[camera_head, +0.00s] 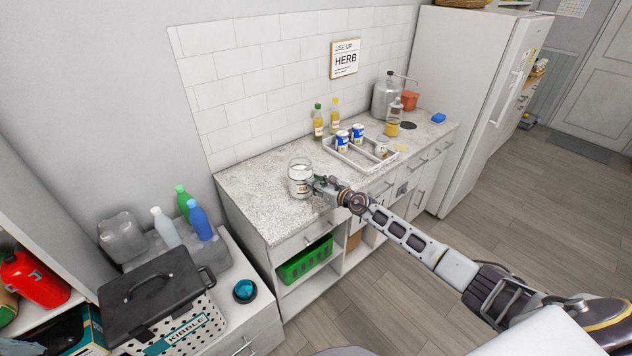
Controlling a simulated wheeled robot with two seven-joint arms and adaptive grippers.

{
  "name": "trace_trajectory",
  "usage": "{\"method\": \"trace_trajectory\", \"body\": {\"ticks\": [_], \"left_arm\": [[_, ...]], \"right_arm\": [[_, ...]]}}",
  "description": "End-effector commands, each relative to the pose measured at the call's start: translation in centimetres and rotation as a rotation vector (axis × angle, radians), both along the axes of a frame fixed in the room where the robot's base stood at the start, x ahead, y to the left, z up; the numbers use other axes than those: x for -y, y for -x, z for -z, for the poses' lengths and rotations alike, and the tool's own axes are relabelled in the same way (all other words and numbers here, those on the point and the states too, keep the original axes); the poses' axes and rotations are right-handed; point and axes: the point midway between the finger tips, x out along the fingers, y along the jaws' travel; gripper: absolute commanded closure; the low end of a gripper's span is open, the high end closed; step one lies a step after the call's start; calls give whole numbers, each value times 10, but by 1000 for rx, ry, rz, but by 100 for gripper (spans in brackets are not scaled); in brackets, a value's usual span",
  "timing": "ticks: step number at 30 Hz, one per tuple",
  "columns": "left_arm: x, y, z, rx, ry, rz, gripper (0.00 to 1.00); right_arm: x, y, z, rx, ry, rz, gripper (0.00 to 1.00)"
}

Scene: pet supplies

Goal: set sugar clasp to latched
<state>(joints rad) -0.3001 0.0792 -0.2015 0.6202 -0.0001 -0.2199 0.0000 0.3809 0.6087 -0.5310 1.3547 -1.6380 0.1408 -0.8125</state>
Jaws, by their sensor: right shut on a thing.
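The sugar jar (299,179) is a clear glass jar with pale contents and a small label, standing upright near the front edge of the speckled counter. My right gripper (317,184) is at the jar's right side, shut on the sugar clasp. The clasp itself is hidden by the fingers and too small to make out, so I cannot tell its position. My left gripper is not in view.
A divided tray (366,164) with cans and a jar stands on the counter to the right, with two bottles (318,121) behind it. The counter (248,187) left of the jar is clear. A green basket (305,261) sits on the shelf below.

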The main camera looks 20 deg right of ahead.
Motion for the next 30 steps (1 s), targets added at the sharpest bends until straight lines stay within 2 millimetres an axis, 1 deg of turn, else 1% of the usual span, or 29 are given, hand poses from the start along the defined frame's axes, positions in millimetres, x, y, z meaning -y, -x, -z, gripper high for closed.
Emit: {"method": "trace_trajectory", "body": {"ticks": [1, 6, 21, 22, 27, 30], "left_arm": [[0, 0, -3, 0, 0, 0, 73], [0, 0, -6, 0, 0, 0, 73], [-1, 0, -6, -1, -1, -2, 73], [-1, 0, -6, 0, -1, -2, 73], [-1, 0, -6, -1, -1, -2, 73], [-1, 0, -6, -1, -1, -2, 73]], "right_arm": [[0, 0, -2, -3, 2, 0, 99], [0, 0, -1, -13, 6, 0, 99], [0, 0, -1, -16, 6, 0, 99], [0, 0, -1, -16, 6, 0, 74], [0, 0, -1, -16, 6, 0, 52], [0, 0, -1, -16, 6, 0, 52]]}}
